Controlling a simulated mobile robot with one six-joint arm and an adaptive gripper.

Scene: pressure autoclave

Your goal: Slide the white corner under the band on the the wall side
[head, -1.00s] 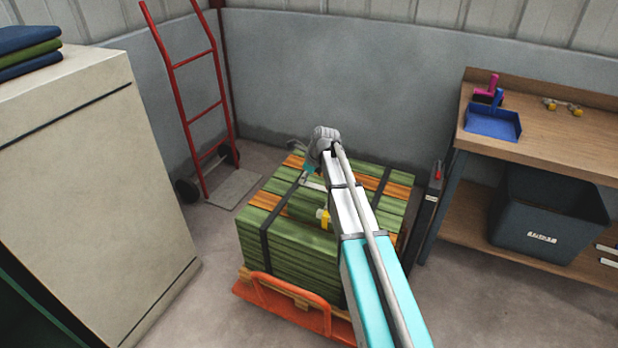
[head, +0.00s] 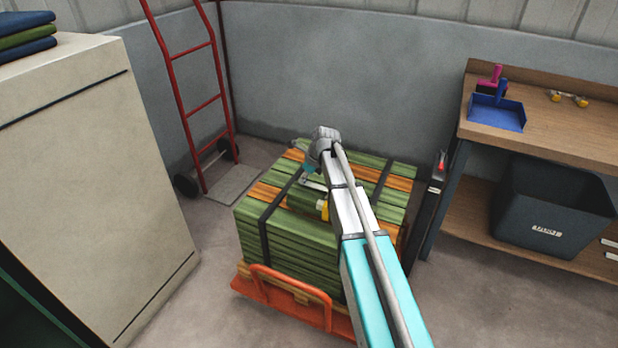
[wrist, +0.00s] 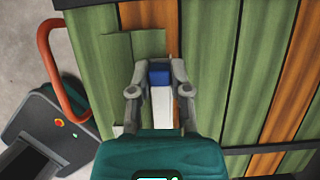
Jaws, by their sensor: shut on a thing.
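A stack of green and orange planks (head: 290,250) sits on a pallet with dark bands around it. One band (head: 262,238) runs over the left part and down the front; another (head: 381,180) crosses the right part. My gripper (wrist: 159,72) is over the stack, shut on a white piece with a blue end, which I take for the white corner (wrist: 161,105). It lies between the two fingers, above the planks. In the wrist view, dark bands show at the top left and at the lower right (wrist: 240,150), both apart from the piece. In the head view, my arm hides part of the stack.
An orange handle (head: 290,287) stands at the pallet's front. A red hand truck (head: 200,105) leans at the wall behind left. A beige cabinet (head: 95,190) stands left. A workbench (head: 560,140) with a blue dustpan (head: 497,113) stands right, a dark bin (head: 550,210) below.

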